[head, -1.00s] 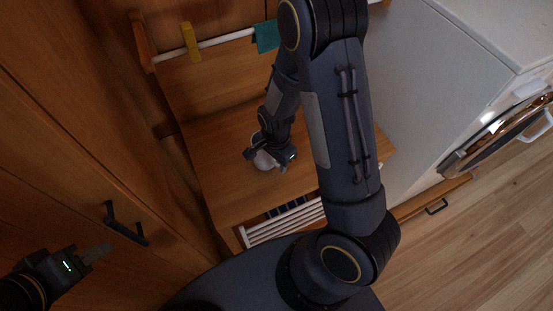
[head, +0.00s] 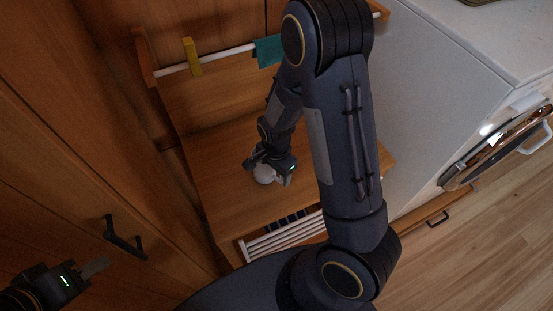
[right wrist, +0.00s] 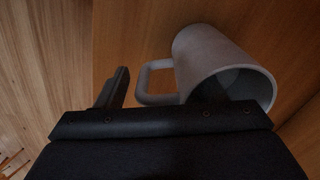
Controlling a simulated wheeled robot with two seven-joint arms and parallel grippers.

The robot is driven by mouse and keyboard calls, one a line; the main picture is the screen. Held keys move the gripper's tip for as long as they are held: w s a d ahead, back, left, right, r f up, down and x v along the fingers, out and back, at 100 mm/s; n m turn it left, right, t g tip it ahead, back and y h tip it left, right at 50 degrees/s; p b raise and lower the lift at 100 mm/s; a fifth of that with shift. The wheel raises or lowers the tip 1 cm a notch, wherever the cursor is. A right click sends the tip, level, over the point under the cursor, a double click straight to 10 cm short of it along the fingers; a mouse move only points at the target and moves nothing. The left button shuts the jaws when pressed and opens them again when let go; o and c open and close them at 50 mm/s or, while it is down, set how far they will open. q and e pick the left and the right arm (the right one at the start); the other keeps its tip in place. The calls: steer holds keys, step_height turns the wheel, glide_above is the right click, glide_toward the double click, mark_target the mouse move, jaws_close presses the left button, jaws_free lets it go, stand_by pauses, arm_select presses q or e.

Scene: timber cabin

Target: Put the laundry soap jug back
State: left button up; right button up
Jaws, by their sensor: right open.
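A pale mug-shaped vessel with a loop handle (right wrist: 218,72) fills the upper middle of the right wrist view, its open mouth towards the camera. I cannot tell if it is the laundry soap jug. In the head view the white vessel (head: 263,175) stands on the wooden bench top (head: 235,200), partly hidden by my right gripper (head: 267,172).
A rail (head: 225,57) with a yellow clip (head: 192,57) and a teal cloth (head: 268,50) runs behind the bench. A white slatted rack (head: 285,235) shows below it. A white washer (head: 440,100) stands right, a cabinet with a black handle (head: 125,238) left.

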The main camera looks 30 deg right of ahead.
step_height(320, 180, up, 10)
steer(key=shift+p, duration=0.3)
steer(key=shift+s+a+r, duration=0.1)
steer(key=shift+s+r, duration=0.05)
steer(key=shift+r, duration=0.45)
steer(key=s+a+r+n+t+y, duration=0.1)
steer(key=s+r+n+t+y, duration=0.2)
steer(key=s+r+n, duration=1)
steer(key=s+t, duration=0.1)
steer(key=t, duration=0.1)
steer(key=shift+s+a+r+t+y, duration=0.15)
steer(key=shift+s+a+t+y, duration=0.15)
steer(key=shift+y, duration=0.1)
steer(key=shift+c, duration=0.4)
